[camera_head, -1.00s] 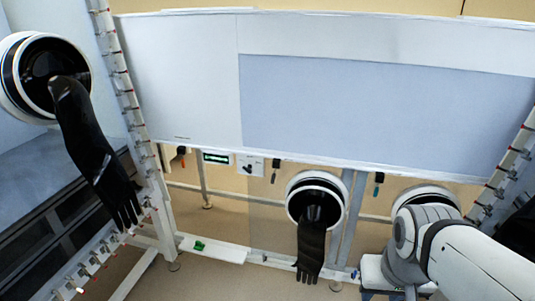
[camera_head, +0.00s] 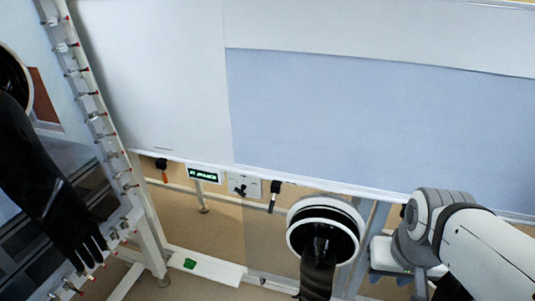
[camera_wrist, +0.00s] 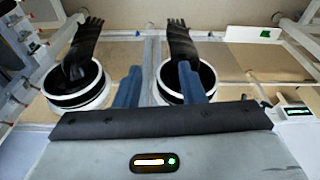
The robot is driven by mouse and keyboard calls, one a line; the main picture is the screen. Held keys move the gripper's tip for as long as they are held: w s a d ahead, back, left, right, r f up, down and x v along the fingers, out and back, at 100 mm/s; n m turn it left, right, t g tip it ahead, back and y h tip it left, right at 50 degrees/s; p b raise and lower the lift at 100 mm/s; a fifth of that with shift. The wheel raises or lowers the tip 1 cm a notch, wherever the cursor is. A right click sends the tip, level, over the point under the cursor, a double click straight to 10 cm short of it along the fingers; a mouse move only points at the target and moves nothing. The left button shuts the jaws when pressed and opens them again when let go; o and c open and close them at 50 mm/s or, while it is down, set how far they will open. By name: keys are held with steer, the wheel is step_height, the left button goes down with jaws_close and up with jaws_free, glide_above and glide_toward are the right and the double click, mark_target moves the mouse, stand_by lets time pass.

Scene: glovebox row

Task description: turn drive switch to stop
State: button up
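A small white plate (camera_head: 252,194) with a black rotary knob (camera_head: 240,191) sits under the big panel in the head view, beside a green-lit display (camera_head: 203,173). I take this knob for the drive switch; its labels and setting are too small to read. In the wrist view my gripper (camera_wrist: 160,70) has its two blue fingers apart with nothing between them. The display (camera_wrist: 296,111) shows at that view's right edge.
A black glove in a round port (camera_head: 325,230) hangs just right of the knob, between it and my arm. Two hanging handles, one orange-tipped (camera_head: 162,168) and one black (camera_head: 274,193), flank the display and plate. A white ledge (camera_head: 215,268) runs below.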

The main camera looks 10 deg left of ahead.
mark_target(240, 193)
steer(key=shift+o, duration=0.4)
steer(key=shift+d, duration=0.1)
